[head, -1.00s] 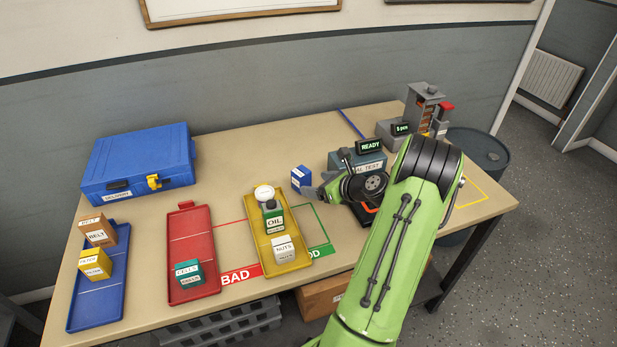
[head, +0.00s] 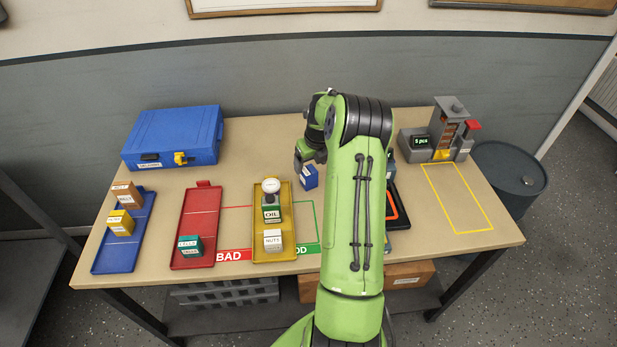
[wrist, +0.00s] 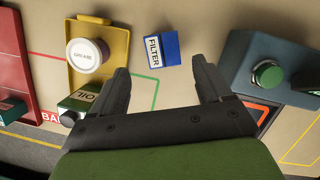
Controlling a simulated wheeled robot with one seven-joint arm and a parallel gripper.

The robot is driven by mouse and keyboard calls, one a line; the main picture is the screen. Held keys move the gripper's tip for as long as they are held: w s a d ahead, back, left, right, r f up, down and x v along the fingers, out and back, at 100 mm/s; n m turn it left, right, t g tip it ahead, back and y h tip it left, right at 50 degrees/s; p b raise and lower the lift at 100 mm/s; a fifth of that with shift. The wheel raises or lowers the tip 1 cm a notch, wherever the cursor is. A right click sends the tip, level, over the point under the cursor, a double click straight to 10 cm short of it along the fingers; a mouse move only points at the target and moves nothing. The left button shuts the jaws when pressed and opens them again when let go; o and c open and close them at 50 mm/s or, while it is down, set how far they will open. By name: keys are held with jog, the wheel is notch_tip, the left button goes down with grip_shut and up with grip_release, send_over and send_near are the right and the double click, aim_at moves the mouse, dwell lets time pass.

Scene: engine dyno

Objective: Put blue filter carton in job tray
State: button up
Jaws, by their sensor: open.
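The blue filter carton (head: 308,177) stands on the bare table to the right of the yellow tray. In the wrist view the carton (wrist: 171,45), with its white FILTER label, lies just beyond and between the open fingertips, apart from them. My gripper (wrist: 160,72) is open and empty. In the head view my gripper (head: 308,152) is by the carton, partly hidden behind my arm. Three trays lie to the left: a yellow tray (head: 260,255), a red tray (head: 196,215) and a blue tray (head: 122,255). I cannot read which is the job tray.
The yellow tray holds an oil carton (head: 271,208), a nuts carton (head: 273,240) and a white round-topped item (head: 271,185). A blue case (head: 172,137) stands at the back left. A dark teal device (wrist: 255,50) is close right of the carton.

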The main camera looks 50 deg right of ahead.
aim_at(308, 176)
jog(key=x, duration=0.6)
jog(key=b+x, duration=0.1)
jog(key=x, duration=0.2)
jog(key=shift+w+d+f, duration=0.2)
jog(key=shift+d+f, duration=0.1)
jog(key=c, duration=1.2)
notch_tip(308, 176, up, 10)
jog(key=shift+r+p, duration=0.1)
jog(key=shift+p, duration=0.55)
